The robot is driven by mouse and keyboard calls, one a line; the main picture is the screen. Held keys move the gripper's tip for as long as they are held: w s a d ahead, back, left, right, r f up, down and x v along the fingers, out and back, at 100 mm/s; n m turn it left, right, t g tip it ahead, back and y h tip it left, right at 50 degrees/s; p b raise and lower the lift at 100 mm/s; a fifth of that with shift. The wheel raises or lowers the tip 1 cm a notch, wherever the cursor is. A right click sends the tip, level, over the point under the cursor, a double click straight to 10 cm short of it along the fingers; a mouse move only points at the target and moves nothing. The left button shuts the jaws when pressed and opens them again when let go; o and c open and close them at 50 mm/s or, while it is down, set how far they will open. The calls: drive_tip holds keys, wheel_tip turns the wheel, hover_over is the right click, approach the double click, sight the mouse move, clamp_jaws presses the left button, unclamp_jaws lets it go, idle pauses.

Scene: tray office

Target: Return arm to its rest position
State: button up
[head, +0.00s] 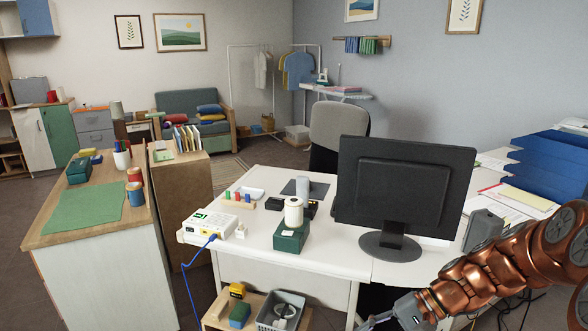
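My copper-coloured arm (500,265) reaches in from the right edge of the head view and slopes down to the left. My gripper (372,322) is at the bottom edge of the picture, in front of the white desk (340,262) and low by its front edge. Its grey body shows, but the fingertips are small and partly cut off by the frame. I cannot tell whether it is open or shut, and I see no object clearly in it.
A black monitor (405,185) stands on the desk, left of my arm. Blue trays (550,165), papers (505,205) and a grey box (483,230) are close to the arm. A low shelf with a grey bin (268,314) stands left of the gripper.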

drive_tip(key=s+a+r+n+g+h+p, duration=0.25)
drive_tip(key=s+r+n+h+p, duration=0.35)
drive_tip(key=s+r, duration=0.55)
drive_tip(key=s+d+r+t+h+p, duration=0.1)
drive_tip(key=s+d+r+h+p, duration=0.3)
drive_tip(key=s+r+p, duration=0.4)
drive_tip(key=s+d+p, duration=0.1)
drive_tip(key=s, duration=0.2)
drive_tip(key=shift+s+r+t+p, duration=0.15)
drive_tip(key=shift+r+t+p, duration=0.1)
drive_tip(key=shift+t+p, duration=0.15)
drive_tip(key=shift+a, duration=0.1)
